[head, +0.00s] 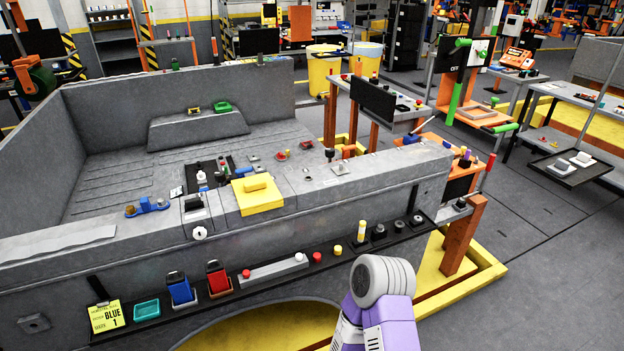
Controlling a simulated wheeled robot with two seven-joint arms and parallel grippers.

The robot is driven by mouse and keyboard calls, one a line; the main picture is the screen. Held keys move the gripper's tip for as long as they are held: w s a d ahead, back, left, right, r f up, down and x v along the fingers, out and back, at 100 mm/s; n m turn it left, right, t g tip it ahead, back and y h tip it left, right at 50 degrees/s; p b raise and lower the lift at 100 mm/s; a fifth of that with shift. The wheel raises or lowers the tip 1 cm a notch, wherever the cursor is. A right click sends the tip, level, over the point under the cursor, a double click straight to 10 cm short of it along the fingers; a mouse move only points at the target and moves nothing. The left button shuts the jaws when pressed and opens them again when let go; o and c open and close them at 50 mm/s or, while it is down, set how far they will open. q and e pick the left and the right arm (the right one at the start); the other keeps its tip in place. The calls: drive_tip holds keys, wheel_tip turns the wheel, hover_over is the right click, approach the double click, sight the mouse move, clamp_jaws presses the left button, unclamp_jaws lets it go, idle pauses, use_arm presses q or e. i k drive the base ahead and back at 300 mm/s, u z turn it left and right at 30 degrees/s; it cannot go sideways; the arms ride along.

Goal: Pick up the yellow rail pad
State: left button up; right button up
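The yellow rail pad (257,195) is a flat yellow block with a raised piece on top. It lies on the grey top rail of the large grey bed (110,250), with part of it hanging over the front face. Nothing is touching it from above. A purple and grey link of my arm shows at the bottom, right of centre, in front of the bed and well apart from the pad. Neither gripper's fingers show in the head view.
A dark ledge (210,305) along the bed's front holds a teal tray (146,309), blue and red holders and several knobs. Small parts lie along the rail beside the pad. Open floor (540,260) is at right, beyond a yellow base frame (485,262).

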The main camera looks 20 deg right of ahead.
sight(256, 194)
drive_tip(key=z, duration=1.8)
drive_tip(key=i, duration=1.05)
drive_tip(key=u, duration=2.85)
